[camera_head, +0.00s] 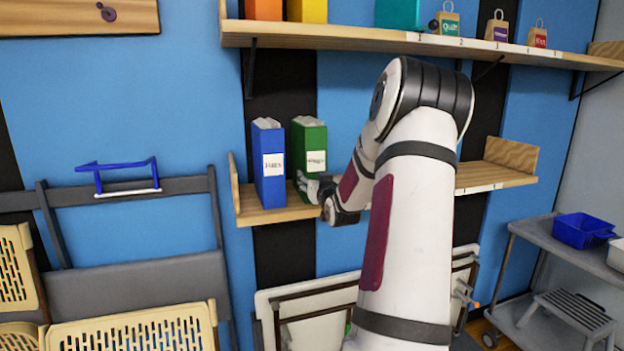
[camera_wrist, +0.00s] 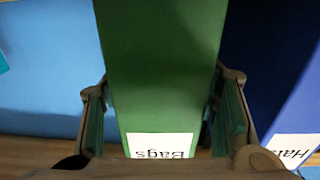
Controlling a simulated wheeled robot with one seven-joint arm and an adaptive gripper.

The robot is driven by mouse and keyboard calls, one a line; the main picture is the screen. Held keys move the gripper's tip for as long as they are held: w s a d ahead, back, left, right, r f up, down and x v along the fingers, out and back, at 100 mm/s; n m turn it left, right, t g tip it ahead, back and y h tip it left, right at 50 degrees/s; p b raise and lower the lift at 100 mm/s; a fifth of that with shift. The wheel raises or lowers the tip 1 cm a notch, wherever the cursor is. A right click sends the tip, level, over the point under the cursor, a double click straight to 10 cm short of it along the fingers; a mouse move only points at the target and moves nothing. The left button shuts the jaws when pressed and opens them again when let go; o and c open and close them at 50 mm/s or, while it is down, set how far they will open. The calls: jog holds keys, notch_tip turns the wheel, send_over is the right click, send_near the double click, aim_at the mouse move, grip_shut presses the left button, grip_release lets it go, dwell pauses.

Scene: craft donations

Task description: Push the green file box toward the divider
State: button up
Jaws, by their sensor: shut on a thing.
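The green file box (camera_head: 309,143) stands upright on the lower wall shelf, just right of the blue file box (camera_head: 269,150). In the wrist view, the green file box (camera_wrist: 160,70) has a white label reading "Bags". My gripper (camera_head: 316,188) is at its lower front. In the wrist view my gripper's fingers (camera_wrist: 163,100) are on either side of the box, shut on it. The blue file box (camera_wrist: 265,65), labelled "Hats", is beside the right finger there. An upright wooden panel (camera_head: 234,182) closes the shelf's left end; I cannot tell whether it is the divider.
The lower shelf (camera_head: 290,214) runs right behind my arm, which hides its middle. Another upright wooden panel (camera_head: 511,154) stands at its right end. An upper shelf (camera_head: 330,37) with boxes and small bags hangs above. A grey cart (camera_head: 560,245) stands at the right.

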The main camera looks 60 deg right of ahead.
jog(key=shift+s+d+r+p, duration=0.1)
jog(key=shift+s+d+p, duration=1.4)
jog(key=shift+s+d, duration=0.85)
jog(key=shift+s+d+f+p, duration=0.1)
jog(key=shift+s+d+p, duration=1.6)
jog(key=shift+d, duration=1)
jog(key=shift+s+d+r+p, duration=0.1)
jog(key=shift+s+d+p, duration=1.15)
jog(key=shift+s+d, duration=1.2)
jog(key=shift+s+d+p, duration=0.6)
jog(key=shift+s+d, duration=0.6)
jog(key=shift+d, duration=0.3)
jog(key=shift+s+d+p, duration=0.65)
jog(key=shift+s+d, duration=0.6)
jog(key=shift+d, duration=0.3)
jog(key=shift+s+d+p, duration=0.6)
jog(key=shift+s+d, duration=0.6)
jog(key=shift+d, duration=0.3)
jog(key=o, duration=1.1)
jog(key=shift+o, duration=0.2)
